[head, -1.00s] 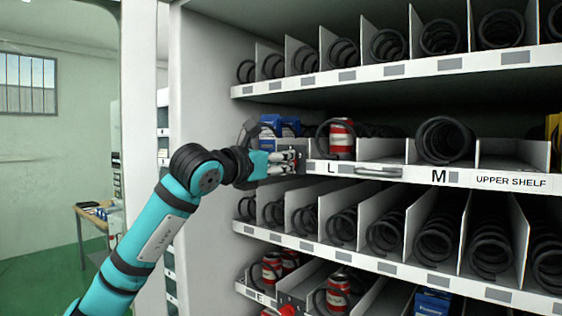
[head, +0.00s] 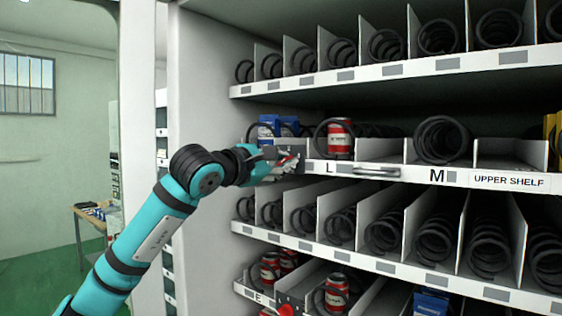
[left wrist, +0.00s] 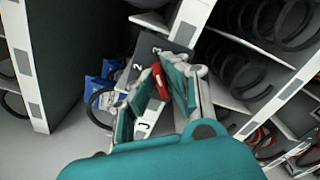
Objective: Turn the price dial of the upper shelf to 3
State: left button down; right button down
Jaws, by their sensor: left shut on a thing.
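The upper shelf (head: 392,176) carries the label "UPPER SHELF" (head: 510,181) at its right. Its price dial sits at the shelf's left end. In the left wrist view, the dial's red knob (left wrist: 159,82) stands before a dark plate (left wrist: 165,48) with a 2 and a 3 readable. The knob's upper end is close to the 3. My left gripper (head: 286,165) is at the dial, and its teal-padded fingers (left wrist: 158,92) are shut on the red knob from both sides. The fingers hide part of the plate. My right gripper is out of view.
Blue boxes (head: 268,126) and a red can (head: 340,138) stand on the upper shelf near my gripper. Another red dial (head: 287,309) is on a lower shelf. The machine's side wall (head: 205,110) is left of my gripper.

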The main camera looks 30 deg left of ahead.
pick_arm(q)
jog(key=shift+m, duration=0.6)
jog(key=c, duration=1.4)
grip_release()
jog(key=s, duration=1.2)
jog(key=shift+a+m, duration=0.3)
jog(key=shift+a, duration=0.15)
jog(key=shift+w+f, duration=0.1)
